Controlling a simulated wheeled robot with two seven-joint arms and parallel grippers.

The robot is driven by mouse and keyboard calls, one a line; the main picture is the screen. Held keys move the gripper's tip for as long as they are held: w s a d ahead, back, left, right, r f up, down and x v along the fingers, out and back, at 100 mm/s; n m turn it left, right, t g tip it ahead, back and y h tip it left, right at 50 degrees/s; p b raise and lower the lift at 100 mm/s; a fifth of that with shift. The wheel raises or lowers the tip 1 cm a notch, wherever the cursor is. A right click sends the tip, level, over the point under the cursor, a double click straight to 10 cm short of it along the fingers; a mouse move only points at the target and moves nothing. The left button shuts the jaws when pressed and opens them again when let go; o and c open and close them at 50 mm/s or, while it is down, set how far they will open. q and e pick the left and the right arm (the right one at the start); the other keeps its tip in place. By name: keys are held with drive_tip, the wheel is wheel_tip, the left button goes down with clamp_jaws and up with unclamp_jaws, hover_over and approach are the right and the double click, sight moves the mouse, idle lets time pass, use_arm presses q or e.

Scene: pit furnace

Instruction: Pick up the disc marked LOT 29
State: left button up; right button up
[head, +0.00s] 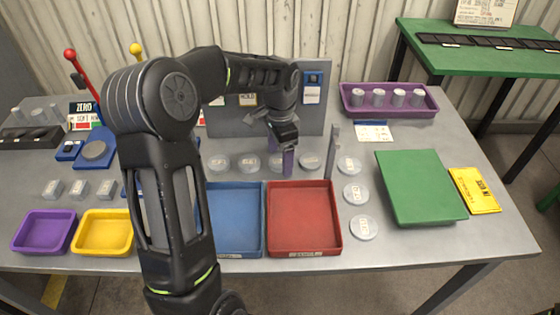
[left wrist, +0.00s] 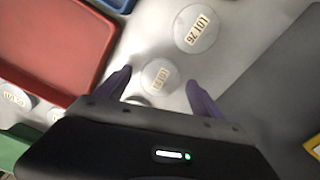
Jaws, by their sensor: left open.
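Several pale discs with LOT labels lie on the grey table; in the head view their numbers are too small to read. My left gripper (head: 284,165) is open, with its purple fingers pointing down over the disc row behind the red tray. In the left wrist view, a disc (left wrist: 160,76) with a LOT label lies between and beyond the open fingertips (left wrist: 160,82); its number is blurred. A larger-looking disc beside it (left wrist: 197,28) seems to read LOT 26 or 25. I cannot tell which disc is LOT 29. My right gripper is not in view.
The red tray (head: 304,251) and blue tray (head: 240,251) stand in front of the row. A thin grey upright (head: 332,150) stands close right of the gripper, and a grey panel (head: 315,115) behind it. More discs (head: 355,194) lie left of a green board (head: 418,187).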

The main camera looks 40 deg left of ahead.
use_arm(q)
drive_tip(key=shift+f, duration=0.3)
idle(0.4)
clamp_jaws()
idle(0.6)
